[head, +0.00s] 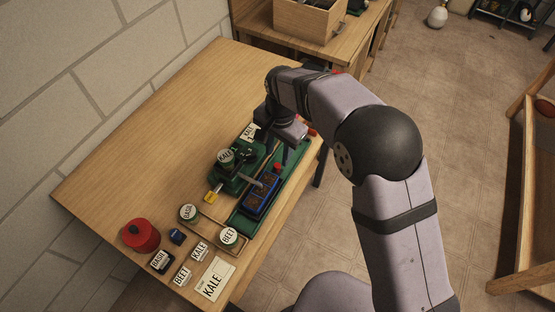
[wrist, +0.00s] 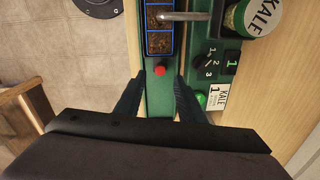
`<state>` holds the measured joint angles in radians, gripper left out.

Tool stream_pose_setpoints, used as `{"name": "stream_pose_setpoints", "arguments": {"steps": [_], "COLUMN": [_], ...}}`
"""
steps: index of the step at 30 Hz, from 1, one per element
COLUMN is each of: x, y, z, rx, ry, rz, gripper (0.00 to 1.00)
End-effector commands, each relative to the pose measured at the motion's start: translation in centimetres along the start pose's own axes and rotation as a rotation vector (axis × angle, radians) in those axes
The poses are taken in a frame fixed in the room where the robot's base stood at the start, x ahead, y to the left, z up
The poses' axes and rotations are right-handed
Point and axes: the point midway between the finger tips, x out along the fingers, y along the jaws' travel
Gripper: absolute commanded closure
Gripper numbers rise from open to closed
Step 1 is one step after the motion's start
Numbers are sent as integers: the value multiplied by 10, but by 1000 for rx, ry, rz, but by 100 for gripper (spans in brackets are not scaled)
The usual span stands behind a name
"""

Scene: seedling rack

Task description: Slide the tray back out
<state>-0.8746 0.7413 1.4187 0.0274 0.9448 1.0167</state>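The blue tray (head: 262,192) with dark soil in its cells lies on the green track (head: 294,166) beside the green seeder (head: 232,180). In the wrist view the tray (wrist: 159,43) is at the top, under a metal arm (wrist: 185,16) of the seeder. A red knob (wrist: 160,69) is at the tray's near end and also shows in the head view (head: 277,166). My gripper (wrist: 159,84) is open, its two dark fingers apart on either side of the track, around or just short of the knob. I cannot tell their height. Nothing is held.
A kale jar (head: 225,157) tops the seeder, with a kale card (head: 248,132) behind it. Jars of basil (head: 188,213) and beet (head: 228,237), several labels and a red tin (head: 140,235) stand at the front. The table's left side is clear.

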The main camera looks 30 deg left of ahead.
Motion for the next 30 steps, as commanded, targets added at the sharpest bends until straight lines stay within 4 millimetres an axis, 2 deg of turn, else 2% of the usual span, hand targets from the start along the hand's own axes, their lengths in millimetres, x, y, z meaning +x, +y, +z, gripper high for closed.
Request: {"name": "stream_pose_setpoints", "arguments": {"steps": [6,12,23,24,28,30], "x": [28,46,52,52,52,52], "y": [1,0,0,0,0,0], "z": [1,0,0,0,0,0], "rx": [0,-1,-1,-1,-1,-1], "ry": [-2,-1,0,0,0,0], "rz": [4,1,0,0,0,0], "gripper": [64,64,64,69,100,100]}}
